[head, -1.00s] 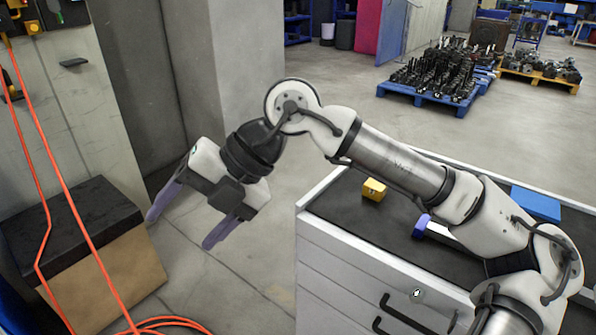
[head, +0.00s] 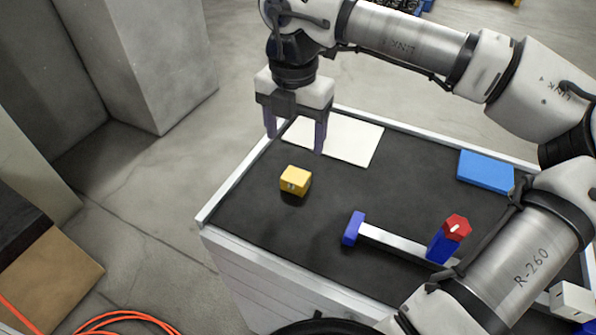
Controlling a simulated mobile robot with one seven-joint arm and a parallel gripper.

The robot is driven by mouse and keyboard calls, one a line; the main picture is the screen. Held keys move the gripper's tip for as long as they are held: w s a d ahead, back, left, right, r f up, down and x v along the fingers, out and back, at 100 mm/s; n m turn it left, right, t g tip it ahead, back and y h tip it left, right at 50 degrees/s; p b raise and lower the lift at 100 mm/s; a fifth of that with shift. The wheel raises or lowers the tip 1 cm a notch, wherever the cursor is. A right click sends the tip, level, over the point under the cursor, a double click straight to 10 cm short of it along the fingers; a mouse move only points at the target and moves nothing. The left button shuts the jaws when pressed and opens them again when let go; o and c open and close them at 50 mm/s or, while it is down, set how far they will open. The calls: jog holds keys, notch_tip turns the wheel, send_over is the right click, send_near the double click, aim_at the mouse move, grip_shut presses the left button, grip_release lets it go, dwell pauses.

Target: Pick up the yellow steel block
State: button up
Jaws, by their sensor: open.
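The yellow steel block (head: 295,181) is a small cube with dark marks on its front face. It rests on the black top of the drawer cabinet (head: 262,212), left of the middle. My gripper (head: 295,143) points down, with its two purple-grey fingers spread apart and nothing between them. In the picture it is just above and behind the block, over the cabinet's far left part. It does not touch the block. How high the fingertips are above the surface is hard to tell.
A white sheet (head: 352,142) lies behind the block. A bar with blue ends (head: 398,243) lies to the right, beside a blue post with a red top (head: 456,226). A blue flat box (head: 486,171) is at the back right. The surface around the block is clear.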

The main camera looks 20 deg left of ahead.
send_over(296, 175)
jog(key=f, duration=0.5)
jog(key=shift+s+a+f, duration=0.1)
jog(key=shift+s+f, duration=0.1)
jog(key=shift+f, duration=0.15)
jog(key=shift+w+f+p, duration=0.1)
jog(key=shift+f+p, duration=1)
jog(key=shift+f, duration=1.7)
jog(key=c, duration=1.4)
